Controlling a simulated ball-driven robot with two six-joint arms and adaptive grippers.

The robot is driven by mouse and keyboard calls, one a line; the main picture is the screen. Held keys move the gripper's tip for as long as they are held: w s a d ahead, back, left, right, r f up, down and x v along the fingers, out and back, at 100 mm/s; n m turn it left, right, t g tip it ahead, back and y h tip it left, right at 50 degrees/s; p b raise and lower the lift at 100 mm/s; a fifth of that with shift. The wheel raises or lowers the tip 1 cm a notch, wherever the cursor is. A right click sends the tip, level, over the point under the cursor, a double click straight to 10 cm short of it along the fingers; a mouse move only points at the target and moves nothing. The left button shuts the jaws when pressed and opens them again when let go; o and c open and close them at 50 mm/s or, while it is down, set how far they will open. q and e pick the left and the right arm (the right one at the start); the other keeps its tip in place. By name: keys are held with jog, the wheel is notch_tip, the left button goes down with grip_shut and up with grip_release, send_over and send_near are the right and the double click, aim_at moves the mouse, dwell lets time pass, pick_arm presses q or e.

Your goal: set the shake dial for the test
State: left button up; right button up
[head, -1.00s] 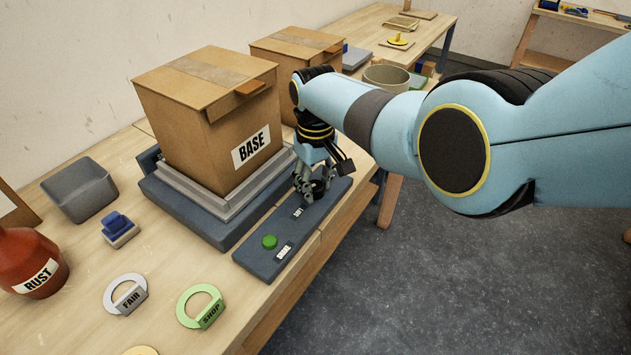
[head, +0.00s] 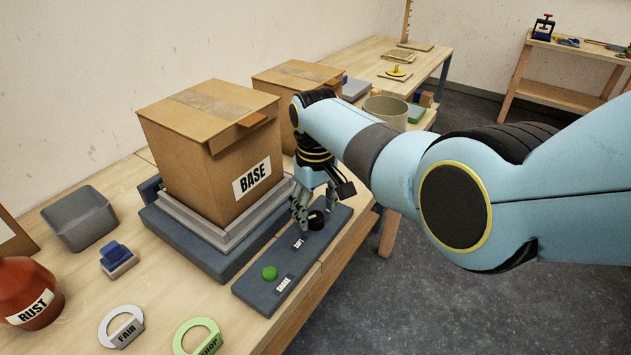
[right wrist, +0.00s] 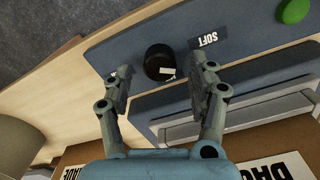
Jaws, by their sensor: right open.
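The shake panel (head: 252,291) is a dark blue-grey strip along the table's front edge. Its black round dial (head: 316,219) stands by a label reading SOFT (head: 299,243). In the right wrist view the dial (right wrist: 158,62) has a small white mark and the SOFT label (right wrist: 208,41) is upside down. A green button (head: 270,272) sits by the SHAKE label (head: 284,284). My right gripper (right wrist: 165,70) is open, its fingers on either side of the dial's near side, with gaps between. In the head view it (head: 303,212) is just left of the dial. My left gripper is not in view.
A cardboard box labelled BASE (head: 208,150) stands on the shaker platform (head: 180,235) right behind the panel. A grey bin (head: 80,220), a blue-handled stamp (head: 117,258), a RUST jar (head: 30,290) and FAIR and SHOP ring tags lie left. Floor is open at right.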

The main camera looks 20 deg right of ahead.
aim_at(315, 215)
notch_tip(315, 215, up, 10)
jog(key=shift+r, duration=0.15)
dwell(0.4)
jog(key=s+d+f+g+b, duration=0.25)
jog(key=s+f+b, duration=0.25)
jog(key=s+f, duration=1)
jog(key=s+d+f+g+b, duration=0.2)
jog(key=s+d+f+b, duration=0.2)
jog(key=s+f, duration=1.05)
jog(key=s+d+f+m+t+h+b, duration=0.1)
jog(key=s+d+f+b, duration=0.3)
jog(key=s+f, duration=1.05)
jog(key=s+d+f+m+t+b, duration=0.15)
jog(key=s+d+f+b, duration=0.25)
jog(key=s+f, duration=1.05)
jog(key=w+t, duration=0.1)
jog(key=w, duration=0.1)
jog(key=w+t, duration=0.1)
jog(key=w, duration=0.2)
jog(key=shift+w+t, duration=0.15)
jog(key=shift+t, duration=0.25)
